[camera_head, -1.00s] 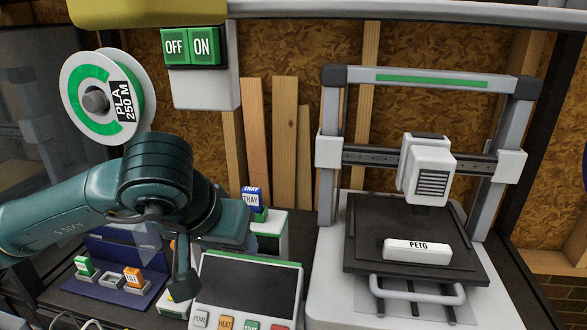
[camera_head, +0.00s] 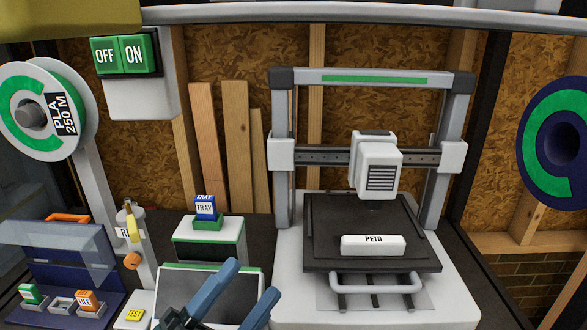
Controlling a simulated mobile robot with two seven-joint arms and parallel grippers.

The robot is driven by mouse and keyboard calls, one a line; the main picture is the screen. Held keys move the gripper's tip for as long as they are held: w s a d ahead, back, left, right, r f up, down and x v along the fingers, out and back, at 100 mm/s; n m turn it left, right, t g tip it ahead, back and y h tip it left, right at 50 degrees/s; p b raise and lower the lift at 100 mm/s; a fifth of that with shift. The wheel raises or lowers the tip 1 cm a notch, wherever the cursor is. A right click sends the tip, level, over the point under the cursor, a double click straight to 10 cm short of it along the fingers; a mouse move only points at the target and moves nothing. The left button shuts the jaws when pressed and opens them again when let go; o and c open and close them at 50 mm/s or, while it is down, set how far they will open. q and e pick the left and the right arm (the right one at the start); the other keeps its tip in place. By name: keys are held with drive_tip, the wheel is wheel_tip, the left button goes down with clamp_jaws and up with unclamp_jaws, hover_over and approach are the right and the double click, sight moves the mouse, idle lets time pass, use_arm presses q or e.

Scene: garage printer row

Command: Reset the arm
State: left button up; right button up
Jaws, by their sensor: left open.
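My left gripper (camera_head: 252,279) is at the bottom centre of the head view. Its two blue fingers are apart with nothing between them. It is in front of the dark screen of the control panel (camera_head: 170,285) and hides part of it; I cannot tell whether it touches. The rest of my left arm is below the picture. My right gripper is not in view.
The printer (camera_head: 283,180) stands right of my gripper, with a white PETG block (camera_head: 372,246) on its dark bed (camera_head: 335,215). A blue TRAY block (camera_head: 206,207) sits on a white box (camera_head: 228,232). A blue case (camera_head: 85,268) and PLA spool (camera_head: 80,85) are left.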

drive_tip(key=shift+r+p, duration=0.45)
drive_tip(key=shift+p, duration=0.25)
use_arm(q)
drive_tip(key=s+a+f+n+g+y+p, duration=0.2)
drive_tip(key=f+n+y+p, duration=0.4)
drive_tip(key=f+n, duration=0.3)
drive_tip(key=s+a+f+n+g+y+p, duration=0.2)
drive_tip(key=a+f+n+g+y+p, duration=0.3)
drive_tip(key=n, duration=0.6)
wheel_tip(320, 180, down, 4)
drive_tip(key=a+y+p, duration=0.1)
drive_tip(key=y+p, duration=0.1)
drive_tip(key=p, duration=0.1)
drive_tip(key=shift+s+a+f+y, duration=0.2)
drive_tip(key=shift+s+y, duration=0.1)
drive_tip(key=shift+s, duration=0.1)
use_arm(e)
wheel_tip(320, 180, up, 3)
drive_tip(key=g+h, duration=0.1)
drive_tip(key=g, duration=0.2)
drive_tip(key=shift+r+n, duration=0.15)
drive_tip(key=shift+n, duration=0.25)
